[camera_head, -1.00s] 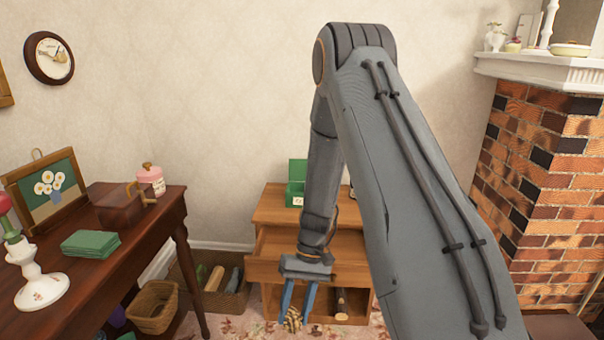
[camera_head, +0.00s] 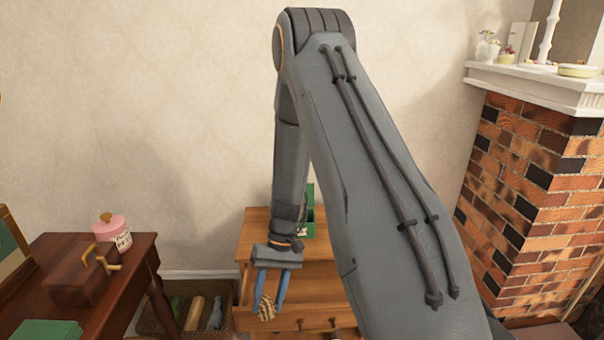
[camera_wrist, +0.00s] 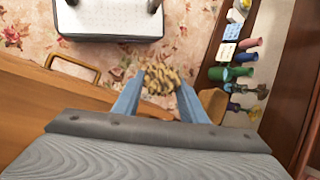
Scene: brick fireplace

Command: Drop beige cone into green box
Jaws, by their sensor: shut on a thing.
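My gripper (camera_head: 267,303) is shut on the beige cone (camera_head: 265,308), a light tan piece with dark bands, held between two blue fingers. The cone (camera_wrist: 160,75) also shows between the fingertips in the wrist view, above the patterned carpet. The green box (camera_head: 308,228) stands on top of the wooden chest (camera_head: 256,221), with its raised green lid behind it. My arm hides the left part of the box. In the head view, the gripper and cone appear in front of the chest, below the level of its top.
A dark wooden table (camera_head: 140,250) stands at left with a brown box (camera_head: 82,275), a pink jar (camera_head: 111,232) and green cloths (camera_head: 48,331). A basket (camera_head: 150,318) with several items sits between table and chest. The brick fireplace (camera_head: 540,190) is at right.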

